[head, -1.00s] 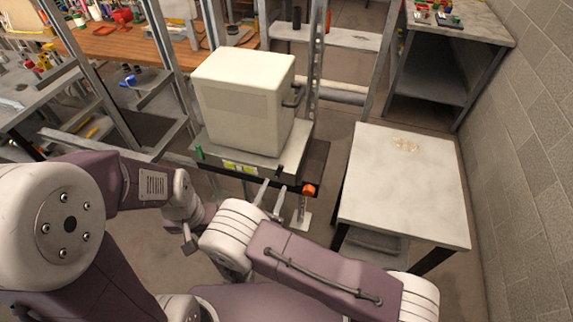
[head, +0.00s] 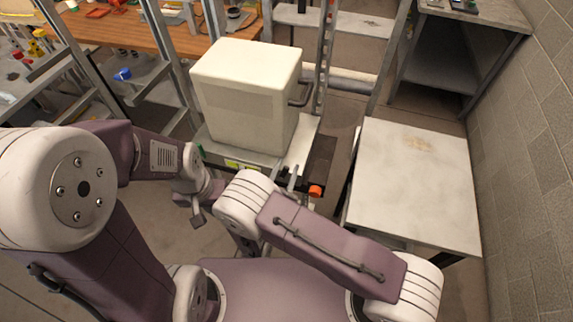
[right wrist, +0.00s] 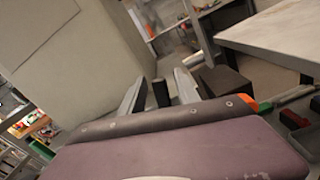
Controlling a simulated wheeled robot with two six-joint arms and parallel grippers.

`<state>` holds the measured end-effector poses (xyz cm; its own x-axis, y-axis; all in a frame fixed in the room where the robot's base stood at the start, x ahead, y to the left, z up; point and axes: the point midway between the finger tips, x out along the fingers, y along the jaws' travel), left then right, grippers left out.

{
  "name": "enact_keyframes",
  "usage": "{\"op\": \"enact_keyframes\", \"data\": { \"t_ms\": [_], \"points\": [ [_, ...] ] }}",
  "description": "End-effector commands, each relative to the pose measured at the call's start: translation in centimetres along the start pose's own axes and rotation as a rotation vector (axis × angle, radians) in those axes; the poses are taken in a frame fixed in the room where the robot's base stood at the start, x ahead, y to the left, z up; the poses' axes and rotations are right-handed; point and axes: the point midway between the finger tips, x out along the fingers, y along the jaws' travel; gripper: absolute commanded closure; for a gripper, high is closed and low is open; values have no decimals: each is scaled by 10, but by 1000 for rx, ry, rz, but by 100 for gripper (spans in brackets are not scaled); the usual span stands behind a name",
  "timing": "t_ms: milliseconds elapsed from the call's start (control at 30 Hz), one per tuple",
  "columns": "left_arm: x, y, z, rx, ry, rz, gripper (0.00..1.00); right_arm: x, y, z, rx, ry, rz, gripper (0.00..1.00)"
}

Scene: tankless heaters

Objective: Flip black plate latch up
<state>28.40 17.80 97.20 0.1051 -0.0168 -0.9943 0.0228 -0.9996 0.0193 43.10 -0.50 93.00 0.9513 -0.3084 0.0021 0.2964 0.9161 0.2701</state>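The black plate latch (right wrist: 161,93) is a small dark upright piece in the right wrist view, at the edge of the plate under the white box. My right gripper (right wrist: 159,90) is open, with one pale finger on each side of the latch; I cannot tell whether they touch it. In the head view my right gripper (head: 291,178) is at the front edge of the grey plate (head: 301,148), and the latch is hard to make out. My left gripper (head: 197,207) hangs left of the plate, apart from it; its fingers are not clear.
The large white box (head: 245,98) stands on the plate. An orange knob (head: 315,191) is just right of my right gripper. A green piece (head: 200,151) is at the plate's left corner. A pale table (head: 415,185) stands to the right, near the block wall (head: 520,160).

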Motion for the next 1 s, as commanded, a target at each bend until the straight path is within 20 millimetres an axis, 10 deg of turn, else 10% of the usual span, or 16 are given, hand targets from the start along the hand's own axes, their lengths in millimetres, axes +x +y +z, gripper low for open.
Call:
{"op": "enact_keyframes", "data": {
  "t_ms": [133,1000],
  "points": [
    [0,0,0,0,0,0,100,0,0,0,0,0,0,100],
    [2,0,0,0,0,0,100,0,13,-4,-290,4,-2,100]
  ]
}}
